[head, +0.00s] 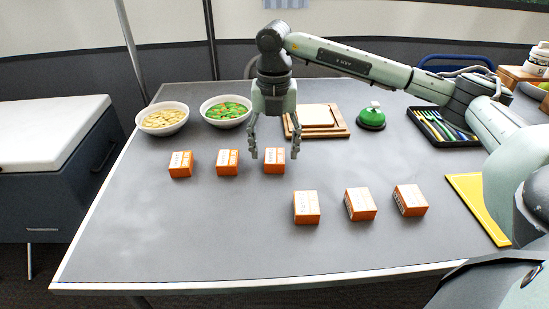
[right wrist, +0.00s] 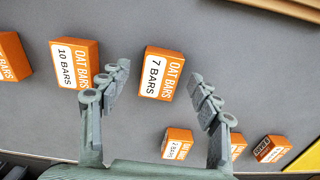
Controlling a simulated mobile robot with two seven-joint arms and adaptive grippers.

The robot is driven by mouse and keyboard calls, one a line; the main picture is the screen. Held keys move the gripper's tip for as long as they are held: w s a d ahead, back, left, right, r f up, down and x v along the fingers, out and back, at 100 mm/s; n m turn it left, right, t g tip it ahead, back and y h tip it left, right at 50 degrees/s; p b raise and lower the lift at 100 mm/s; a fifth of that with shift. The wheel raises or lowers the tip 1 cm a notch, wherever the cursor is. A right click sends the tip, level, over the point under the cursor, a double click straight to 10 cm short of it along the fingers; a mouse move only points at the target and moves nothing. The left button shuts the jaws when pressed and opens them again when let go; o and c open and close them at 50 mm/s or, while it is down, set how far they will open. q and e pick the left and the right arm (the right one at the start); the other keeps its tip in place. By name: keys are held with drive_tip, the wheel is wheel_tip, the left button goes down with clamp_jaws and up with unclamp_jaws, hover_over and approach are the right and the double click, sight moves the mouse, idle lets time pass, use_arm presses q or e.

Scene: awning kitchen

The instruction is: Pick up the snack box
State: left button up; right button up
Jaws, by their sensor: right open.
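Several orange snack boxes with white labels stand on the grey table (head: 180,225) in two rows. The back row has a left box (head: 181,164), a middle box (head: 227,163) and a right box (head: 275,161). The front row has a left box (head: 306,207), a middle box (head: 360,204) and a right box (head: 410,200). My right gripper (head: 274,155) is open and points down over the back row's right box. In the right wrist view, a box reading "OAT BARS 7 BARS" (right wrist: 162,75) lies between and beyond the open fingers. My left gripper is not in view.
Two bowls, one with yellow food (head: 162,118) and one with green and red pieces (head: 226,111), stand at the back left. The front left is clear.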

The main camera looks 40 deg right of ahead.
drive_tip(key=shift+f, duration=0.65)
drive_tip(key=c, duration=1.3)
drive_tip(key=shift+o, duration=0.2)
drive_tip(key=shift+r, duration=0.1)
